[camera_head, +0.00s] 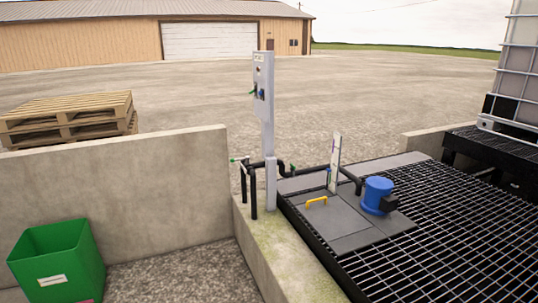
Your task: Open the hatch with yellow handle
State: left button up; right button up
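The yellow handle (316,201) stands up from a dark grey hatch plate (341,219) set in the black grating. The hatch looks closed and lies flat, level with the panels around it. A blue cylindrical pump or motor (377,195) stands just to the right of the handle. Neither of my grippers shows in the head view, so I cannot see where they are relative to the handle.
A low concrete wall (265,255) borders the grating on the near left. A grey control post (264,130) and black pipes (254,190) stand beside the hatch. A green bin (58,262) is at the lower left, pallets (68,117) behind the wall, a caged tank (518,75) at the right.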

aim_at(332, 217)
jog(key=i+j+u, duration=0.2)
jog(key=i, duration=0.4)
jog(key=i+j+u, duration=0.25)
jog(key=i, duration=0.4)
jog(key=i+u, duration=0.2)
jog(key=i, duration=0.45)
